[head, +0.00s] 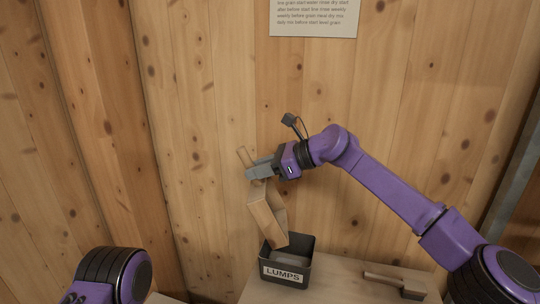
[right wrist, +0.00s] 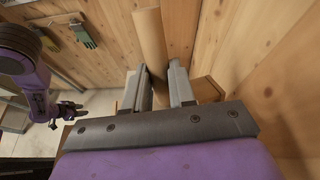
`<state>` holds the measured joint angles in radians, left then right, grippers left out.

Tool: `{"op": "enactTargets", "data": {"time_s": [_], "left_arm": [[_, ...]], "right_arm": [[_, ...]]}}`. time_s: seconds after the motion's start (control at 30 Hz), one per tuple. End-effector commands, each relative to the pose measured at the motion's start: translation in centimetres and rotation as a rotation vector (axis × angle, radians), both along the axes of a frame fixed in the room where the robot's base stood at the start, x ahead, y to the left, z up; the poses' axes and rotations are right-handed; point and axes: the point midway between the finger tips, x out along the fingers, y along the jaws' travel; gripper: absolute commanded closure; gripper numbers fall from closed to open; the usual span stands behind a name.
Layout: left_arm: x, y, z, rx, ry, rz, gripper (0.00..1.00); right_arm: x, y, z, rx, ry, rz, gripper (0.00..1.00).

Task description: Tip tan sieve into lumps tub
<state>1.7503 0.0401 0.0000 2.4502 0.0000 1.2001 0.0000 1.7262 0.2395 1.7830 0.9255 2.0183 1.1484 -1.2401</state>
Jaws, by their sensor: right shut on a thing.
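My right gripper (head: 258,172) is shut on the handle of the tan sieve (head: 268,213), above the table. The sieve is a wooden, box-like thing tilted steeply, its lower end down at the lumps tub's opening. The lumps tub (head: 286,272) is a dark, open box with a white "LUMPS" label, and its inside shows grey. In the right wrist view the round tan handle (right wrist: 150,42) stands between the two fingers, with part of the sieve body (right wrist: 206,90) behind them. My left gripper (right wrist: 68,111) shows small at the left of that view; its finger gap is unclear.
A wooden-handled brush or scoop (head: 397,284) lies on the pale table (head: 340,286) right of the tub. A plank wall (head: 220,100) with a printed sign (head: 314,17) stands close behind. Gloves (right wrist: 82,33) hang on a wall in the right wrist view.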

Motion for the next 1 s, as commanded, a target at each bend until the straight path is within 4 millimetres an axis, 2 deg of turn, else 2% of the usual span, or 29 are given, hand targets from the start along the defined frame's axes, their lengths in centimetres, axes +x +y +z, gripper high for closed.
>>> {"op": "enactTargets", "data": {"time_s": [0.13,0.2,0.33,0.8,0.9,1.0], "left_arm": [[0.0,0.0,-0.2,0.000,0.000,0.000,0.57],[0.0,0.0,0.5,0.000,0.000,0.000,0.57],[0.0,0.0,4.3,0.000,0.000,0.000,0.57],[0.0,0.0,15.6,0.000,0.000,0.000,0.57],[0.0,0.0,17.3,0.000,0.000,0.000,0.57],[0.0,0.0,18.0,0.000,0.000,0.000,0.57]], "right_arm": [[0.0,-0.1,-0.2,0.002,0.000,-0.001,1.00],[0.0,0.2,0.1,-0.013,-0.001,0.000,1.00],[-0.2,1.9,0.4,-0.122,-0.005,0.002,1.00],[-0.4,7.1,-2.5,-0.493,-0.021,0.000,1.00],[-0.4,8.2,-3.4,-0.564,-0.022,-0.001,1.00],[-0.5,8.7,-4.2,-0.612,-0.027,-0.001,1.00]]}}
